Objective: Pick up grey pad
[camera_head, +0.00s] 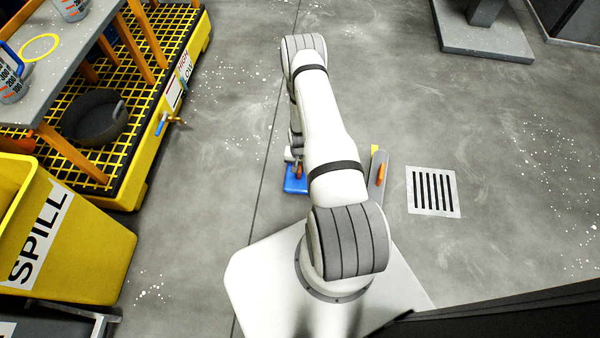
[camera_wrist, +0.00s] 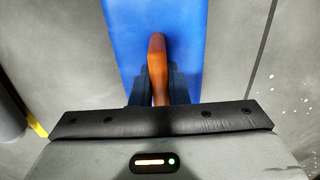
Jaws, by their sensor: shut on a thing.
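A blue pad (camera_wrist: 118,40) with an upright orange-brown handle (camera_wrist: 157,50) fills the middle of the wrist view. My gripper (camera_wrist: 159,88) has its two dark fingers on either side of this handle and is shut on it. In the head view the blue pad (camera_head: 294,184) shows just left of my arm, which hides much of it and my gripper. A grey pad (camera_head: 378,182) with an orange handle (camera_head: 381,174) lies to the right of my arm, apart from my gripper. My arm partly hides its left side.
A yellow piece (camera_head: 375,149) shows beside the grey pad. A floor drain (camera_head: 433,191) lies to the right. A yellow spill bin (camera_head: 95,250) and a yellow grated spill pallet (camera_head: 150,165) stand at the left. The floor beyond my arm is mostly clear.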

